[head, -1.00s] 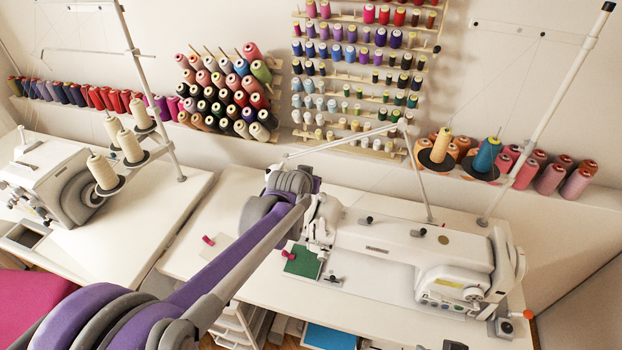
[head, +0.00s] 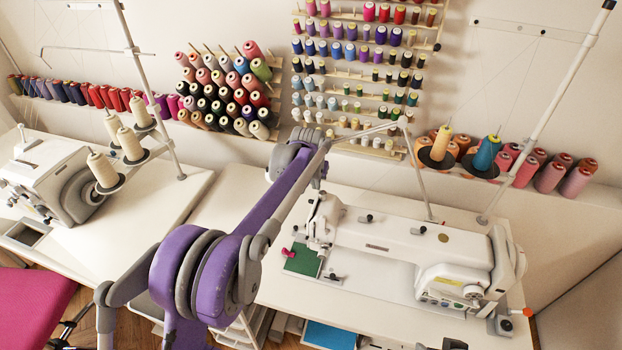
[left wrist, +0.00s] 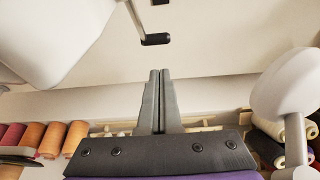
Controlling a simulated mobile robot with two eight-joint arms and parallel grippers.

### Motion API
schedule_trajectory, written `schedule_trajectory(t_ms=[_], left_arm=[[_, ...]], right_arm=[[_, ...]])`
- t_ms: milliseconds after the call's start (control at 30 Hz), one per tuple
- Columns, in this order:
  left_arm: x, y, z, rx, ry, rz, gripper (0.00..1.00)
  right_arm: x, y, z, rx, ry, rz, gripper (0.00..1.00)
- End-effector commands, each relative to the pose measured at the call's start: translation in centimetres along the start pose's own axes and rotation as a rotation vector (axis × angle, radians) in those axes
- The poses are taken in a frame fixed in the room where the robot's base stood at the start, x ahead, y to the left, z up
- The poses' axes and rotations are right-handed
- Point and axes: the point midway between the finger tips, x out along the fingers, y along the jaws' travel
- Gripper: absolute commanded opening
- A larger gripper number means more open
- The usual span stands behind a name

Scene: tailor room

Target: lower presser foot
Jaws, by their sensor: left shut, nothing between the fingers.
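The white sewing machine (head: 390,242) stands on the right-hand table, with green fabric (head: 303,261) at its needle end. The presser foot itself is too small to make out in the head view. In the left wrist view, a thin metal lever with a black grip (left wrist: 157,39) hangs just beyond my fingertips, with a small gap between. My left gripper (left wrist: 160,73) is shut and empty. In the head view its fingers are hidden behind my arm, near the machine's needle end. My right gripper is not in view.
Thread cones (head: 571,180) line the ledge behind the table. A thread rack (head: 365,75) hangs on the wall. A thread-stand pole (head: 560,110) rises at the machine's back right. Another machine (head: 60,180) stands on the left table.

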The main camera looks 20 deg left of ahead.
Motion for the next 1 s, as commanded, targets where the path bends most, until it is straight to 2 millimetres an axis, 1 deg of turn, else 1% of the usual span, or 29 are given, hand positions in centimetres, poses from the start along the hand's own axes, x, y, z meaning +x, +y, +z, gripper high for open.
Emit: schedule_trajectory(t_ms=[33, 100, 400, 1000], left_arm=[[0.5, 0.0, 0.1, 0.000, -0.027, 0.000, 0.00], [0.9, 0.0, 0.3, 0.000, -0.021, 0.000, 0.00], [2.2, 0.0, 0.8, 0.000, -0.019, 0.000, 0.00], [2.5, 0.0, 1.0, 0.000, -0.017, 0.000, 0.00]], right_arm=[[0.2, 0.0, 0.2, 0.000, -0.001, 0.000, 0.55], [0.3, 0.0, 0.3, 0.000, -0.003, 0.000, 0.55], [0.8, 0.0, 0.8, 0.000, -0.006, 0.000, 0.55], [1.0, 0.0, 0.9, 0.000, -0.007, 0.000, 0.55]])
